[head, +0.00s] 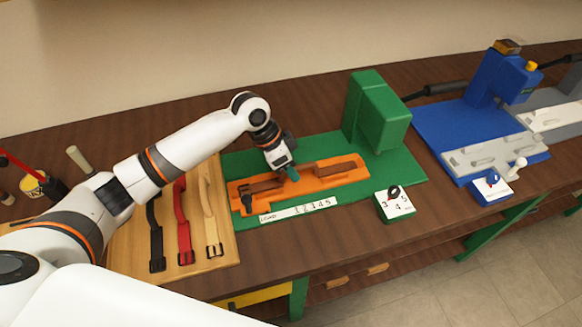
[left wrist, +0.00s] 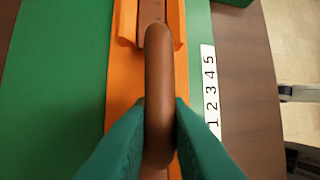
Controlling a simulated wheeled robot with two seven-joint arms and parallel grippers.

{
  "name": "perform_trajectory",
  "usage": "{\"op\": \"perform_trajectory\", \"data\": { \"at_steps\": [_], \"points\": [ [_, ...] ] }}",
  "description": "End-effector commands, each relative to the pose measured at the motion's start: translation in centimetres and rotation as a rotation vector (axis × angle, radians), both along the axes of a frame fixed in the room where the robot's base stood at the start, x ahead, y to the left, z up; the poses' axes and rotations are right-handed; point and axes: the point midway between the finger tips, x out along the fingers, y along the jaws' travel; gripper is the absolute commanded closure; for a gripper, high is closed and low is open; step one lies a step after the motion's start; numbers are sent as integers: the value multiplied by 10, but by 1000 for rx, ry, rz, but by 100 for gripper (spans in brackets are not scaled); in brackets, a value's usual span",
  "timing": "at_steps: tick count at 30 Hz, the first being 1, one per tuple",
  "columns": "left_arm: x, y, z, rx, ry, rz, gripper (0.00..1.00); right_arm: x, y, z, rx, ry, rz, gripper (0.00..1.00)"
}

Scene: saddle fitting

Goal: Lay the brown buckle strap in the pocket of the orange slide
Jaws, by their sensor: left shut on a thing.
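The orange slide (head: 318,182) lies on the green press's base, and its body fills the middle of the left wrist view (left wrist: 122,60). The brown buckle strap (head: 265,185) runs lengthwise over the slide, with its dark buckle toward the left end. My left gripper (head: 289,172) is over the middle of the slide. Its teal fingers are shut on the strap, which rises as a raised brown band between them in the left wrist view (left wrist: 158,80). I cannot tell whether the strap's underside touches the pocket floor. My right gripper is out of view.
A wooden board (head: 130,240) with black (head: 155,230), red (head: 182,215) and cream (head: 211,220) straps lies left. The green press head (head: 378,110) stands behind the slide. A numbered strip (head: 298,209) and dial box (head: 395,204) are in front. A blue press (head: 480,115) stands right.

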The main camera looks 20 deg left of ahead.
Motion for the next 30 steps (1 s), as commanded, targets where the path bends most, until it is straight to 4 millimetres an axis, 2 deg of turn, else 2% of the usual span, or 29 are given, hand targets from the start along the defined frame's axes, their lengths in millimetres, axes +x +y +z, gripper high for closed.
{"op": "perform_trajectory", "data": {
  "at_steps": [10,11,14,15,25,30],
  "points": [
    [0,0,-4,-1,-2,0,100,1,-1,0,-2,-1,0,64],
    [1,0,-4,-1,-2,0,81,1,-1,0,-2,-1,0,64],
    [1,0,-4,0,-3,0,64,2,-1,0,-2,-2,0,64],
    [1,0,-4,0,-3,0,62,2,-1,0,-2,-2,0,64],
    [1,1,0,0,-3,0,62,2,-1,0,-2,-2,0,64],
    [0,12,22,0,-7,0,62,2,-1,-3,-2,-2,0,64]
  ]
}}
